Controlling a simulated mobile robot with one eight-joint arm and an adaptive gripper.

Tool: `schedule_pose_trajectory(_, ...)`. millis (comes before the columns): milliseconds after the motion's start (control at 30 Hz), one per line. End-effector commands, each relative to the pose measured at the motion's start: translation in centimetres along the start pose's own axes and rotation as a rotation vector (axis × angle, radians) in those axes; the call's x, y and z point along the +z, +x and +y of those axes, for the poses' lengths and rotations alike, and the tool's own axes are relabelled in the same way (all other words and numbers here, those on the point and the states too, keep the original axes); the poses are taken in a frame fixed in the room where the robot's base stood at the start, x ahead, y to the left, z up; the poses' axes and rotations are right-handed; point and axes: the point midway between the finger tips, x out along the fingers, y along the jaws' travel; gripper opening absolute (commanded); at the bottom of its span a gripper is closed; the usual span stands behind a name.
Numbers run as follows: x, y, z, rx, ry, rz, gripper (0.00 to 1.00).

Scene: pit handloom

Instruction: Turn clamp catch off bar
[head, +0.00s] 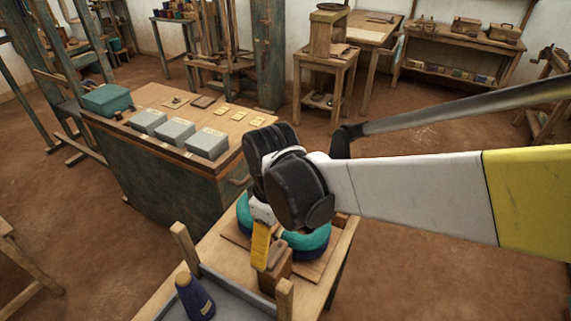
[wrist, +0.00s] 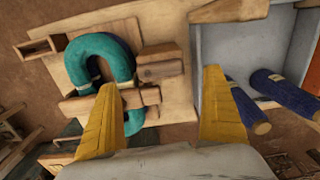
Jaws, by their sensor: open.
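In the wrist view, my gripper (wrist: 162,78) is open, with its two yellow fingers spread apart and nothing between them. A wooden clamp bar (wrist: 88,104) lies across the lower part of a teal and dark blue yarn hank (wrist: 82,62). A small wooden piece (wrist: 150,95) sits at the bar's right end, near the left finger. A wooden block (wrist: 160,60) stands just beyond the fingertips; I cannot tell which piece is the catch. In the head view, my gripper (head: 261,258) points down beside a wooden post (head: 275,278), with the hank (head: 307,243) behind. My wrist hides much of the clamp.
A grey tray (wrist: 234,40) with blue yarn cones (wrist: 247,103) lies right of the clamp. In the head view, a cone (head: 194,298) stands at the tray's left. A dark bench (head: 165,175) with grey boxes (head: 207,143) stands behind, left.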

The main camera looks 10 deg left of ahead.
Motion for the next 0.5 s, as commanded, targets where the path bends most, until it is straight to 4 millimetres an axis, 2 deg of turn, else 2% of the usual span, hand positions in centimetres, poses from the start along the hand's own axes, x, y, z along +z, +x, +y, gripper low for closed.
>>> schedule_pose_trajectory(100,0.0,-2.6,0.0,0.0,0.0,0.0,0.97)
schedule_pose_trajectory(200,0.0,-4.3,0.0,0.0,0.0,0.0,0.97)
schedule_pose_trajectory(333,0.0,-5.6,0.0,0.0,0.0,0.0,0.97)
schedule_pose_trajectory(500,0.0,-6.0,0.0,0.0,0.0,0.0,0.97)
